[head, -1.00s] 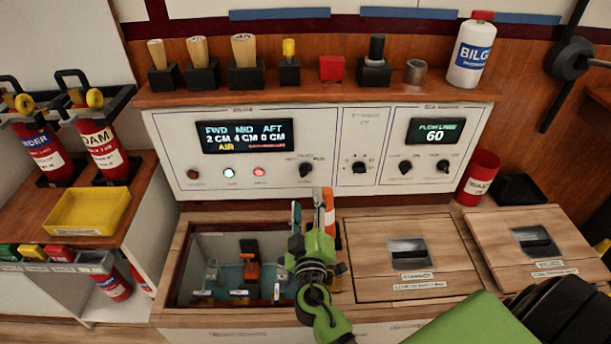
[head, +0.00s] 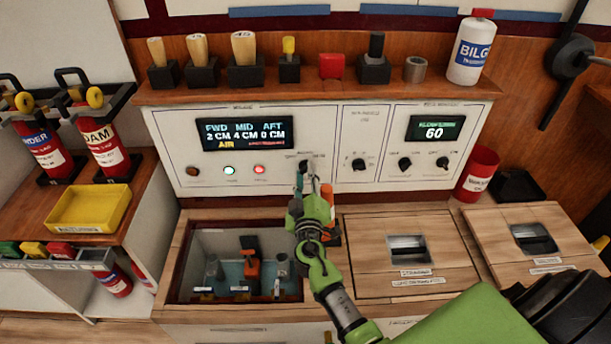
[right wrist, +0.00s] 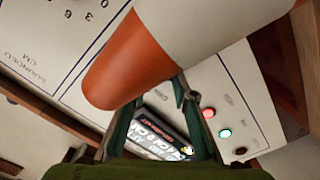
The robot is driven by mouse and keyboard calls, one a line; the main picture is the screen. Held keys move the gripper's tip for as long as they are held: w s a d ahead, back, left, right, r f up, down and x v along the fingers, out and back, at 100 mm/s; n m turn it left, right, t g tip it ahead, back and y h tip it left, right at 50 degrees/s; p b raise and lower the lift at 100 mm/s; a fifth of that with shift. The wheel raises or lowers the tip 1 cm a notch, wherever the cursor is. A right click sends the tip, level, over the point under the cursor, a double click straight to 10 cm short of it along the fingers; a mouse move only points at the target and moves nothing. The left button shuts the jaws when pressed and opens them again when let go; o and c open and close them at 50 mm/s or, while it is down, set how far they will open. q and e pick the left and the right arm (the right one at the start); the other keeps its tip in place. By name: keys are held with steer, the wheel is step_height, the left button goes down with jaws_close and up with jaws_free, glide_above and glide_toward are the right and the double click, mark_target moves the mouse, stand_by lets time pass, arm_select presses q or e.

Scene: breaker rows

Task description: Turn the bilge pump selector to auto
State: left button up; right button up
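The bilge panel (head: 164,142) has a black selector knob (head: 304,168) at its lower right; its small labels are too blurred to read. My right gripper (head: 306,183) is at this knob in the head view, its tips overlapping the knob's lower edge; contact cannot be told. In the right wrist view two dark fingers (right wrist: 160,97) lean toward each other, with their tips partly hidden behind an orange and white cylinder (right wrist: 130,65). The knob is not visible there. The display (head: 245,135) reads FWD 2, MID 4, AFT 0 CM. My left gripper is not in view.
An orange item (head: 331,234) stands close beside my right gripper. An open hatch (head: 180,275) lies left of my arm; a closed lid (head: 372,262) lies right. Two more panels with knobs (head: 359,164) are to the right. Several handled tools line the shelf (head: 215,95).

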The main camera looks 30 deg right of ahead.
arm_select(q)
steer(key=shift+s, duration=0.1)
arm_select(e)
steer(key=shift+n, duration=0.3)
steer(key=shift+c, duration=0.6)
steer(key=shift+f+n+b, duration=0.1)
steer(key=shift+n+b, duration=0.2)
steer(key=shift+n, duration=0.5)
steer(key=n, duration=0.3)
steer(key=shift+n, duration=1.8)
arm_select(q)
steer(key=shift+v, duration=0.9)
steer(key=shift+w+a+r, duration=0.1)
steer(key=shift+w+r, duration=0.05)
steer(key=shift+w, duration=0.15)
arm_select(e)
steer(key=o, duration=1.1)
